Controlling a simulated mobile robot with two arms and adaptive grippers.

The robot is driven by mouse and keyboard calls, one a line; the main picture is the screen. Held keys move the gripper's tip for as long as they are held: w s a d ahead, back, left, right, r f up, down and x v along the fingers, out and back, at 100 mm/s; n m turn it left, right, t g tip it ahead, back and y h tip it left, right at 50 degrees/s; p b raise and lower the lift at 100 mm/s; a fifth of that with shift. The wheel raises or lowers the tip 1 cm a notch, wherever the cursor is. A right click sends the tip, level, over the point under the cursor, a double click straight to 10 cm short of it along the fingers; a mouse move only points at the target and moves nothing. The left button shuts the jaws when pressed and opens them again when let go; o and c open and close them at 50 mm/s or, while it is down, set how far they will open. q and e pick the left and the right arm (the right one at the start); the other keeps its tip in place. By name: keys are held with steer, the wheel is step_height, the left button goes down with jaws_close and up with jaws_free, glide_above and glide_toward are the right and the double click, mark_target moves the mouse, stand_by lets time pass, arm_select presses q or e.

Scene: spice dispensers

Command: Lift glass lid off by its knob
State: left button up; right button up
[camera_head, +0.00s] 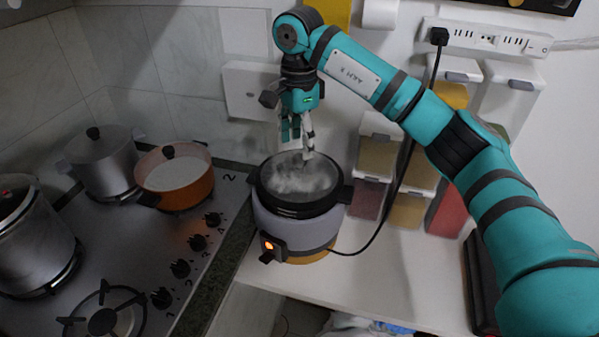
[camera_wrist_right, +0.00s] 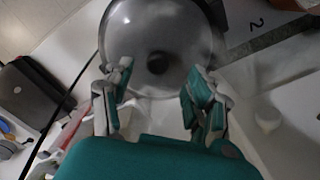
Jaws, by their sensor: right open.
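The glass lid (camera_head: 290,180) sits on a grey electric pot (camera_head: 297,225) with a black rim; it looks cloudy or steamy. In the right wrist view the round lid (camera_wrist_right: 130,30) fills the top centre, and its dark knob (camera_wrist_right: 157,62) shows near its middle. My right gripper (camera_head: 298,142) hangs over the pot, pointing down. In the wrist view its two teal-padded fingers (camera_wrist_right: 159,80) are spread apart, with the knob in the gap between them and nothing held. In the head view the knob is hard to make out below the fingers. My left gripper is in neither view.
A power cable (camera_head: 374,235) runs from the pot up to a wall socket strip (camera_head: 488,38). Spice dispensers (camera_head: 377,158) stand right of the pot. The stove (camera_head: 130,250) at left holds an orange pot (camera_head: 178,184) and metal pots. Counter in front of the pot is clear.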

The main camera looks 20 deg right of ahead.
mark_target(299, 156)
step_height(299, 156, down, 4)
steer(key=shift+s+d+r+p, duration=0.1)
steer(key=shift+p, duration=0.75)
steer(key=shift+f, duration=0.45)
steer(key=shift+c, duration=1.1)
jaws_close()
